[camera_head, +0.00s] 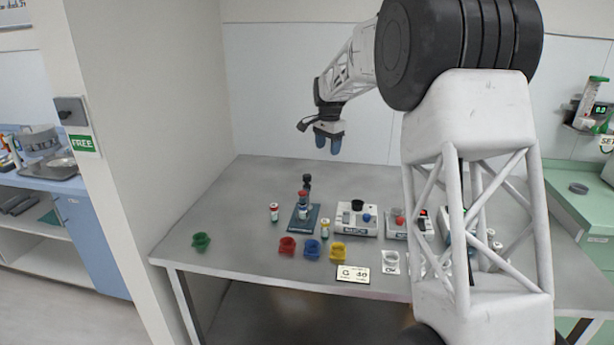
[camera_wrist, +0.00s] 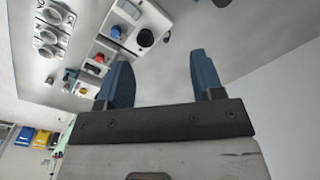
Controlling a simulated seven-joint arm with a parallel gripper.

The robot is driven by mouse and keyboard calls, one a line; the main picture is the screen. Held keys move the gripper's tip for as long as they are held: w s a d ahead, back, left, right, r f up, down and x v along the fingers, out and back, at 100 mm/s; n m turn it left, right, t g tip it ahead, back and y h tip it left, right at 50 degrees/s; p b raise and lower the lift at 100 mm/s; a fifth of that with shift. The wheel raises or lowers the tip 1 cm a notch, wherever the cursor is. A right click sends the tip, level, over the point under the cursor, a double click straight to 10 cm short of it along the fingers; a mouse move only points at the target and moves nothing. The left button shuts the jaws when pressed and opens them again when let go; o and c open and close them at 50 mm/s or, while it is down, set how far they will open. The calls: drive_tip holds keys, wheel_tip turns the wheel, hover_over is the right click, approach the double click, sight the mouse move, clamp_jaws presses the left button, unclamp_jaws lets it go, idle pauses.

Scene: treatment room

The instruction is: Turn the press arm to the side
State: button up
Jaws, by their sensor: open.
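The press (camera_head: 304,208) stands on the table, left of the middle, in the head view. It has a dark blue base, an upright post and a dark knob at the top. A small red-and-white vial shows at its middle. Which way its arm points is too small to tell. My gripper (camera_head: 328,141) hangs high above the back of the table, above and slightly right of the press, well apart from it. Its two blue fingers are spread with nothing between them, as the wrist view also shows (camera_wrist: 160,65). I cannot make out the press in the wrist view.
Right of the press on the table (camera_head: 215,215) stand a white device with a black bowl (camera_head: 356,218) and a second device (camera_head: 400,222). Green, red (camera_head: 287,246), blue and yellow cups (camera_head: 338,252) stand in front. A vial (camera_head: 274,212) stands left of the press.

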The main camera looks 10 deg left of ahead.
drive_tip(key=m, duration=0.1)
hover_over(307, 175)
wheel_tip(307, 175, down, 8)
drive_tip(key=shift+s+r, duration=0.1)
drive_tip(key=shift+f, duration=3.9)
clamp_jaws()
